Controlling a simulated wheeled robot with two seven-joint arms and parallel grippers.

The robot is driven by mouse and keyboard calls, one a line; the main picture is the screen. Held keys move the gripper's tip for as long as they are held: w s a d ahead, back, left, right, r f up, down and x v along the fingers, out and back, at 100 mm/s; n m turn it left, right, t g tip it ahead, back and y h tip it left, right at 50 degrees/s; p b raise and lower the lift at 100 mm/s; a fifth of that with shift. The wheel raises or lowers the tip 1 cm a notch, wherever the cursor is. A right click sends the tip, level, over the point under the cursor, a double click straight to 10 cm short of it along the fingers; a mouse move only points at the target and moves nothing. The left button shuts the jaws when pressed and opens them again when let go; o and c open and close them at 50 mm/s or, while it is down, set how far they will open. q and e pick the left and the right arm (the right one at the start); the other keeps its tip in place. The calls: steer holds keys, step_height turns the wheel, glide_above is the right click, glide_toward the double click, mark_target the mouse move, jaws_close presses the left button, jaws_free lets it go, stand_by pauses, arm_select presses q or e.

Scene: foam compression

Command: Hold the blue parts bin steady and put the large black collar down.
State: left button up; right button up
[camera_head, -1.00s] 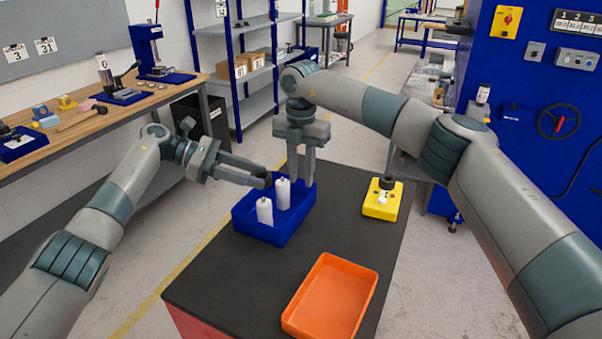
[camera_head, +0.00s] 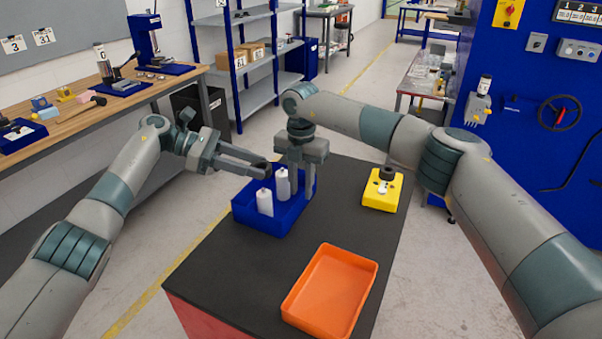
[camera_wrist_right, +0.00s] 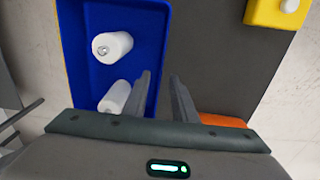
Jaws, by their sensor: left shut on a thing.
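The blue parts bin (camera_head: 258,221) stands on the dark table top with two white bottles (camera_head: 265,203) (camera_head: 283,184) in it. My left gripper (camera_head: 262,168) is shut on a black collar (camera_head: 266,171), held above the bin's back left part. The fingers partly hide the collar. My right gripper (camera_head: 300,183) points down at the bin's right wall. In the right wrist view its fingers (camera_wrist_right: 162,100) are apart, one on each side of the bin's wall (camera_wrist_right: 163,55). I cannot tell whether they touch it.
A yellow block (camera_head: 381,194) with a black ring (camera_head: 387,173) and white parts stands at the back right of the table. An orange tray (camera_head: 331,290) lies at the front. The dark table top (camera_head: 240,275) is bare between bin and tray.

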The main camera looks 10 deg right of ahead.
mark_target(301, 213)
steer(key=shift+f, duration=2.5)
jaws_close()
